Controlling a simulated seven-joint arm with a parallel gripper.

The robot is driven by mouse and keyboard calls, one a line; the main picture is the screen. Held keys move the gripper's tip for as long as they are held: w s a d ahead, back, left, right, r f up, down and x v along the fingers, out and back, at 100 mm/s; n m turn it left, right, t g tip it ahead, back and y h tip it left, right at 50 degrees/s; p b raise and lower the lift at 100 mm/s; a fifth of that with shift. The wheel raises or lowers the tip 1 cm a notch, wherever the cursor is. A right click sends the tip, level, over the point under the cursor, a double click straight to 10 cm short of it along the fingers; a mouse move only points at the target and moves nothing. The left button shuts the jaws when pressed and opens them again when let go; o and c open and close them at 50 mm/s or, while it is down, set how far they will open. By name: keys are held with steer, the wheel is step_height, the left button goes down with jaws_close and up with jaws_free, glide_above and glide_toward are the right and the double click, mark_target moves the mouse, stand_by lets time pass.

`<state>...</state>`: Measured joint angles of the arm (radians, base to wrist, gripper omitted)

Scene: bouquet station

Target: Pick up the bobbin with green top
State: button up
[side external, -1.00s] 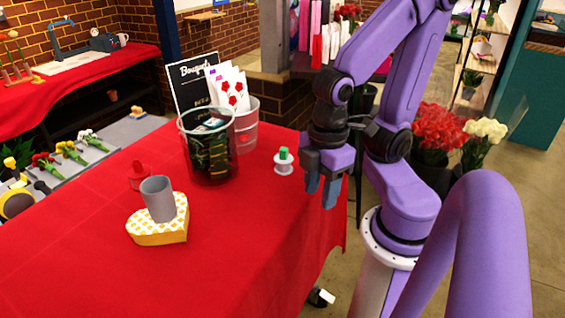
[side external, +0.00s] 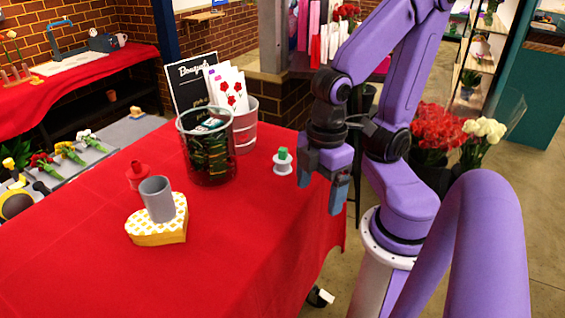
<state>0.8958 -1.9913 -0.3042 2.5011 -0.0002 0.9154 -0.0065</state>
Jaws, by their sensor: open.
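The bobbin with green top (side external: 283,168) stands upright on the red-covered table, near its right edge. It is a white spool with a green piece on top. My gripper (side external: 323,192) hangs just to the right of the bobbin, fingers pointing down and spread apart. It is open and empty, and a visible gap separates it from the bobbin in the picture. A second bobbin, red all over (side external: 139,175), stands on the left part of the table.
A grey cup (side external: 157,205) sits on a yellow-patterned heart-shaped box (side external: 147,238). The front of the red tablecloth (side external: 225,265) is clear.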

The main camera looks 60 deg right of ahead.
steer(key=w+d+r+n+t+h, duration=0.1)
steer(key=w+d+r+n+h, duration=0.25)
steer(key=w, duration=0.65)
steer(key=n+h, duration=0.2)
steer(key=n, duration=0.2)
glide_toward(284, 158)
steer(key=shift+y, duration=0.25)
steer(key=d+f, duration=0.2)
steer(key=w+d+f, duration=0.1)
steer(key=d+f, duration=0.1)
steer(key=f, duration=0.1)
steer(key=shift+w+x, duration=0.2)
steer(key=shift+x, duration=2.65)
steer(key=shift+a, duration=0.15)
steer(key=c, duration=1.1)
